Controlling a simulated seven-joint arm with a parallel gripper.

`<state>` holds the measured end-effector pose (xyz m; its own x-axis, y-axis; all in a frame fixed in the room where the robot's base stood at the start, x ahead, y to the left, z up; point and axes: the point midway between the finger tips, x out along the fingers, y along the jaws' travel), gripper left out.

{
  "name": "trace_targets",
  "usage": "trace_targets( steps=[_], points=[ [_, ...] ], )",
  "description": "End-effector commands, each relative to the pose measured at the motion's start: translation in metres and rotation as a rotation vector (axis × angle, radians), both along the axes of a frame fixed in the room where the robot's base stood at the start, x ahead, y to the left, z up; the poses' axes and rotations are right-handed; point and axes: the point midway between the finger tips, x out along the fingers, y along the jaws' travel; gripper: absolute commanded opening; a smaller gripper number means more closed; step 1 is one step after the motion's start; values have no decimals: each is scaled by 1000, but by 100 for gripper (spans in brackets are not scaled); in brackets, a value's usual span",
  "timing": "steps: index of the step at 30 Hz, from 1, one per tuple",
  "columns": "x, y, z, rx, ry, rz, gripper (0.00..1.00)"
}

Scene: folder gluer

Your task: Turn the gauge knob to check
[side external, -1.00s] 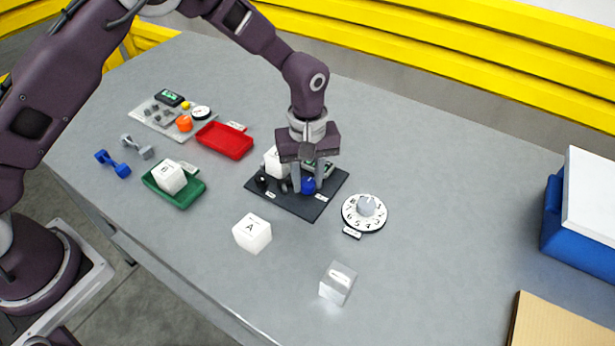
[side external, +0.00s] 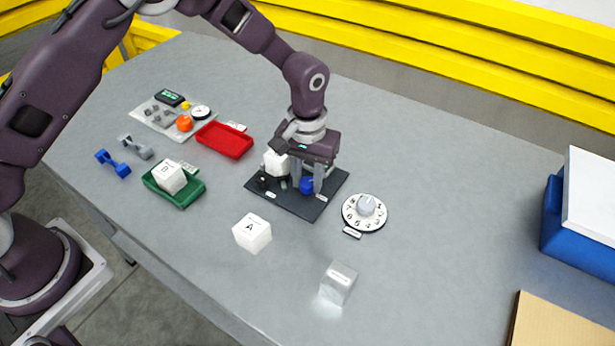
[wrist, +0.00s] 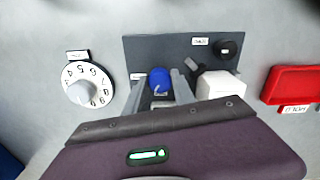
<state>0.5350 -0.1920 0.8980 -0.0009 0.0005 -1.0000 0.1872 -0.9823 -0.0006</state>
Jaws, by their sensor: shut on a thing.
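A dark flat plate (side external: 318,207) lies on the table and carries a blue knob (side external: 307,186), a small black knob (side external: 262,181) and a white block (side external: 277,163). My gripper (side external: 306,189) points down over the plate, with its fingers on either side of the blue knob, shut on it. In the wrist view the blue knob (wrist: 158,78) shows between the two fingers, and the black knob (wrist: 226,48) stands apart near the plate's corner. My fingers partly hide the blue knob. I cannot read the small plate labels.
A white numbered dial (side external: 350,222) with a grey knob stands right of the plate. A white A cube (side external: 252,233) and a clear block (side external: 338,283) lie in front. A red tray (side external: 224,140) and a green tray (side external: 187,198) are to the left.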

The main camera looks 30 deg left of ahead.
Motion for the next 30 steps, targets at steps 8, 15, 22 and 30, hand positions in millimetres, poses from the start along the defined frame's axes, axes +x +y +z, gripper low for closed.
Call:
trace_targets(
  steps=[8,15,22,30],
  points=[
    [1,0,1,-1,-3,-258,0],
    [1,0,1,-1,-3,-486,0],
    [1,0,1,-1,-4,-687,0],
    [2,0,1,0,-4,-865,0]
  ],
)
